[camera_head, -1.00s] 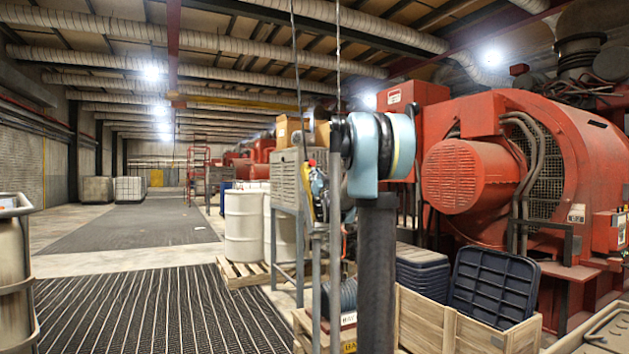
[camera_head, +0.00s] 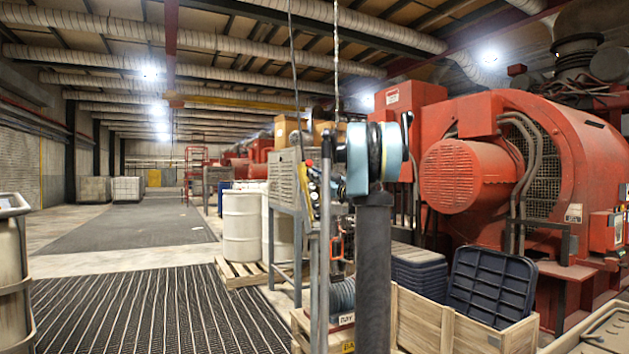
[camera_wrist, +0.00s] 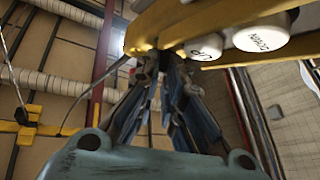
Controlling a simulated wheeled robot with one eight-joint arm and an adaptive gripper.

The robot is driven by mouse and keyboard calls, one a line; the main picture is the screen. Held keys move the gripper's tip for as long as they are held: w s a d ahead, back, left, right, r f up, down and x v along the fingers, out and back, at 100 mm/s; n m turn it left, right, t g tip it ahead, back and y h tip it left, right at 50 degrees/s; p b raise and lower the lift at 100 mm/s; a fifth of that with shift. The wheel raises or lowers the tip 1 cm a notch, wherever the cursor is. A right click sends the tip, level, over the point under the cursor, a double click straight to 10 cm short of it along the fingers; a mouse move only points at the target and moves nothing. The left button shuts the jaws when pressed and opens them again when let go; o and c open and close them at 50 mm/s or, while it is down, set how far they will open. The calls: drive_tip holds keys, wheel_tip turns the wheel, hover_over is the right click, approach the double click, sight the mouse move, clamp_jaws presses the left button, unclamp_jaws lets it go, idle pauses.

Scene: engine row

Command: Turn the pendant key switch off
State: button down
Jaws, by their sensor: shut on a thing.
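The yellow pendant (camera_head: 313,206) hangs in the middle of the head view, just left of my arm, with a red button on top. In the wrist view the pendant (camera_wrist: 225,18) fills the upper right, with white push buttons (camera_wrist: 263,32) facing the camera. My gripper (camera_wrist: 166,64) has its dark-blue fingers drawn together at the pendant's lower left edge. It is shut on a small part there, apparently the key switch. The key itself is hidden between the fingertips, so I cannot tell its angle.
A grey cabinet on legs (camera_head: 284,180) stands behind the pendant. White drums (camera_head: 242,226) stand on a pallet behind it. A wooden crate (camera_head: 470,330) holding a dark-blue lid stands right of my arm, before the red engine (camera_head: 460,178). The aisle at left is clear.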

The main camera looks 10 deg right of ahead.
drive_tip(key=shift+n+g+y, duration=0.4)
drive_tip(key=shift+n+g, duration=0.1)
drive_tip(key=shift+n, duration=0.2)
drive_tip(key=c, duration=1.7)
unclamp_jaws()
drive_tip(key=shift+w, duration=0.1)
drive_tip(key=v, duration=1.2)
drive_tip(key=shift+f, duration=0.1)
